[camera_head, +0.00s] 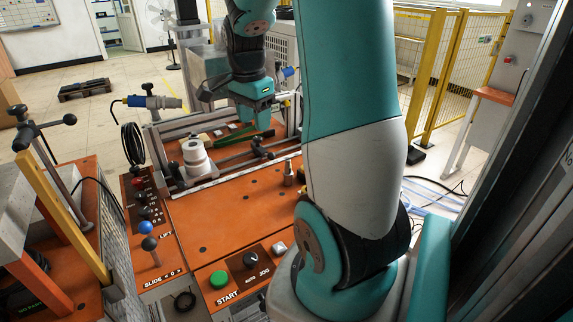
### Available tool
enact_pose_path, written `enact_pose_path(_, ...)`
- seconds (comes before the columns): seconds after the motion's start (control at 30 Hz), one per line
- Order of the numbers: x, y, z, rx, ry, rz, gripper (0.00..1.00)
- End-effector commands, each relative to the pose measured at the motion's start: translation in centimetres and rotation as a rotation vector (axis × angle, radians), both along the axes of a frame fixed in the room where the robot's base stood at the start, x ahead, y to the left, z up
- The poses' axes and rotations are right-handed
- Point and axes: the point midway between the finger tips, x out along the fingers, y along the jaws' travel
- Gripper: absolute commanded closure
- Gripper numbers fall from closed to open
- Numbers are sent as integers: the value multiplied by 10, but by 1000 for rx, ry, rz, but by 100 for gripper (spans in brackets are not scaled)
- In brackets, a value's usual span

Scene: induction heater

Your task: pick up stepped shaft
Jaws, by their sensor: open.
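A small grey metal stepped shaft (289,174) appears to stand upright on the orange table top (225,220), just left of my white and teal arm link. It is narrower at the top than at the base. My gripper (254,122) is teal, points down and is open. It is farther back and to the left of the shaft, over the framed rear part of the table, apart from the shaft. Its fingertips are small in this view, and I see nothing held between them.
White stacked rings (196,157) stand left of my gripper inside a metal frame. A dark clamp (258,148) lies near the shaft. A control panel with a green start button (219,280) is at the front. Lever knobs (147,235) stand at left. The middle orange surface is clear.

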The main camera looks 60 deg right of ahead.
Motion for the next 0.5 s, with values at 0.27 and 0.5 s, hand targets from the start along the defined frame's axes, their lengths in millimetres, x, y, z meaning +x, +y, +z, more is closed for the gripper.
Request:
enact_pose_path(0.27, -35, -70, -9, -42, 42, -438, 50)
enact_pose_path(0.5, -39, -73, -61, -39, 45, -436, 50)
